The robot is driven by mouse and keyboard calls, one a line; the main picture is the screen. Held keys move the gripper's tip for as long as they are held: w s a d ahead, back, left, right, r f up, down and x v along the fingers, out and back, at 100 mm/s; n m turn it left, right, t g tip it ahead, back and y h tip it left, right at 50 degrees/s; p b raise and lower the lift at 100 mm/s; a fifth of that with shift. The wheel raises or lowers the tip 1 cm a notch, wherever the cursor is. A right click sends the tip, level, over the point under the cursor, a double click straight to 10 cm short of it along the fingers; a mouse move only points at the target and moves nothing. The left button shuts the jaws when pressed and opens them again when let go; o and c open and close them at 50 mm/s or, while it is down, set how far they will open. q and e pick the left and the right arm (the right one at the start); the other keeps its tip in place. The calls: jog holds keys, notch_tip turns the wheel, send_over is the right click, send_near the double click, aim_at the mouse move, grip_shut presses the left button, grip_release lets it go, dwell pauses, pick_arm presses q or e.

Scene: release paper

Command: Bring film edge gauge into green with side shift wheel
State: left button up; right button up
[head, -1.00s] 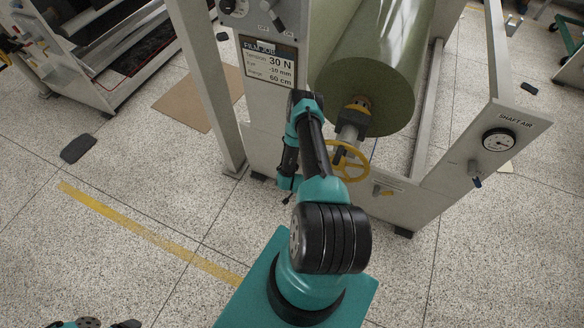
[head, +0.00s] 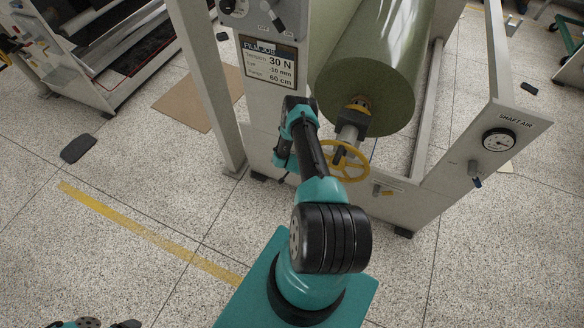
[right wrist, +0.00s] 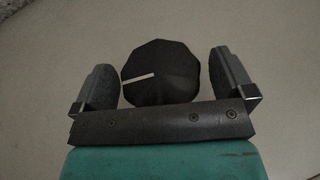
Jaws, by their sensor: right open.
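A yellow handwheel (head: 352,173) sits low on the film machine, below the end of the big green film roll (head: 372,90). My right arm partly covers its left side. My right gripper (right wrist: 161,72) is open in the right wrist view. A black faceted knob (right wrist: 165,85) with a white pointer line stands between its fingers, with a gap on each side. I cannot make out an edge gauge with a green zone. My left gripper is not in view.
A job plate (head: 268,63) reading 30 N, -10 mm and 60 cm is on the upright, below a control panel (head: 257,14). A SHAFT AIR dial (head: 499,140) and a lever are at the right. The speckled floor at left is mostly clear.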

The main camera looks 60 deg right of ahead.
jog(key=shift+f, duration=0.1)
jog(key=shift+c, duration=0.3)
jog(key=c, duration=0.8)
jog(key=shift+c, duration=0.2)
jog(key=shift+d+t, duration=0.1)
jog(key=shift+t, duration=0.9)
jog(key=o, duration=0.9)
jog(key=shift+g, duration=1)
